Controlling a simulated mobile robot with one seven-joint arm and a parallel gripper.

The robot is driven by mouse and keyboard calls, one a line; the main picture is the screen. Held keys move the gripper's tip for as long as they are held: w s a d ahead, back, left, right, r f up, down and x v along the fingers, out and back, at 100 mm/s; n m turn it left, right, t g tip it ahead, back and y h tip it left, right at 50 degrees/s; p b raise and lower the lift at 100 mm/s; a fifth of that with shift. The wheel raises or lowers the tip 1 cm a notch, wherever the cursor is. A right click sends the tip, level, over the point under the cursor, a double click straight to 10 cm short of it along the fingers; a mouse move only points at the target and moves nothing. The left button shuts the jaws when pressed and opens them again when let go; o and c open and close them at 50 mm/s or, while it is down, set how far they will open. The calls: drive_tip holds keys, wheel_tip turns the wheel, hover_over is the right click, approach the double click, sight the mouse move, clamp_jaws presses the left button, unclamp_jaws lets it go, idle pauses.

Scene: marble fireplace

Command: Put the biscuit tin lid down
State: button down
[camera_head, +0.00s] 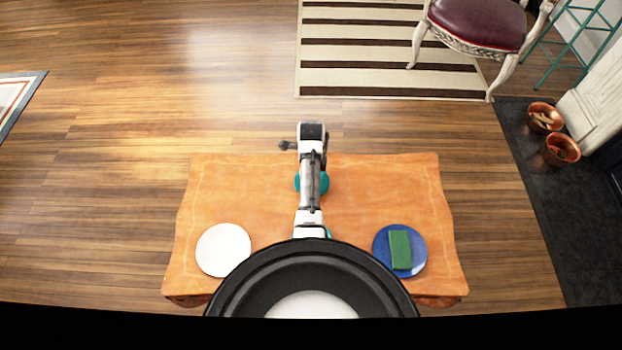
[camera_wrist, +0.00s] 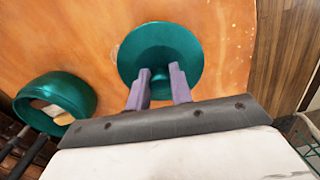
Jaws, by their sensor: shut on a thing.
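The biscuit tin lid (camera_wrist: 160,45) is a round, dark teal disc in the wrist view. My gripper (camera_wrist: 160,74) is shut on it, with the two purple fingers at its near side. The lid is over the orange table; I cannot tell whether it touches the cloth. The open teal tin (camera_wrist: 84,92) stands apart to the left in the wrist view, with pale pieces inside. In the head view, a teal round thing, apparently the lid (camera_head: 323,183), shows partly behind my arm. My fingers are hidden there.
The orange-covered table (camera_head: 240,185) bears a white plate (camera_head: 223,250) at left and a blue plate (camera_head: 380,250) with a green sponge (camera_head: 400,250) at right. Cloth is bare on both sides of my arm. A red-seated chair (camera_head: 480,22) stands beyond on a striped rug (camera_head: 350,50).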

drive_tip(key=shift+f, duration=1.35)
drive_tip(key=shift+f, duration=0.2)
drive_tip(key=c, duration=1.2)
unclamp_jaws()
drive_tip(key=shift+c, duration=0.2)
drive_tip(key=shift+r, duration=0.1)
wheel_tip(320, 180, up, 12)
drive_tip(key=shift+r+b, duration=0.15)
drive_tip(key=shift+b, duration=0.45)
